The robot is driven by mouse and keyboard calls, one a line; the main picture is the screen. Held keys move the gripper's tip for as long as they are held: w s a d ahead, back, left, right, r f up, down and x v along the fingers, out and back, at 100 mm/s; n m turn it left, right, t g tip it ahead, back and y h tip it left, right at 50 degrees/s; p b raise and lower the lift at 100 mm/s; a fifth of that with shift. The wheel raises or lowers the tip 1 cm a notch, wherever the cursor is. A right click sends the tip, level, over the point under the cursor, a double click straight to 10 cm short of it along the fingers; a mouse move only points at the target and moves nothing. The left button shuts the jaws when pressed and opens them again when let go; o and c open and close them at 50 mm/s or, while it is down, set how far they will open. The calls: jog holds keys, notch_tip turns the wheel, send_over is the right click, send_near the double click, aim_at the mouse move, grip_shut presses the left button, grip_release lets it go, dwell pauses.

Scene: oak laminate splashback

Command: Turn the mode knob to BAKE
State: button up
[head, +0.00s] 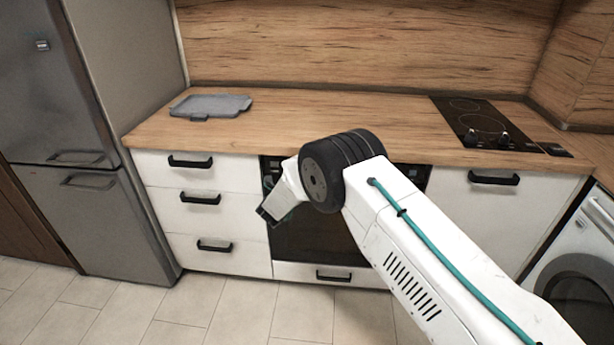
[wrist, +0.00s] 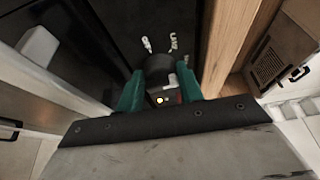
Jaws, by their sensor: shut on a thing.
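The mode knob (wrist: 160,66) is a dark round knob on the oven's black front panel, in the upper middle of the wrist view. My gripper (wrist: 160,88) has its two teal fingers on either side of the knob, shut on it. White lettering (wrist: 173,42) and a white mark (wrist: 147,45) show beside the knob, too blurred to read surely. I cannot tell which setting the knob points to. In the head view the oven (head: 312,232) is built in under the counter. My arm hides the knob and most of the control panel there.
A small yellow light (wrist: 160,100) glows between my fingers. The wooden counter (head: 320,118) runs above the oven, with a grey board (head: 212,105) at left and a black hob (head: 480,122) at right. White drawers (head: 200,200) stand left of the oven. The tiled floor in front is clear.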

jog(key=m, duration=0.1)
jog(key=m+g+y, duration=0.1)
jog(key=m, duration=0.2)
jog(key=shift+r+m+g, duration=0.3)
jog(key=shift+m, duration=0.1)
jog(key=m+y, duration=0.2)
jog(key=m, duration=0.1)
jog(key=m+g+y, duration=0.1)
jog(key=shift+d+r, duration=0.15)
jog(key=shift+d, duration=0.1)
jog(key=shift+m, duration=0.4)
jog(key=o, duration=1)
jog(key=v, duration=0.8)
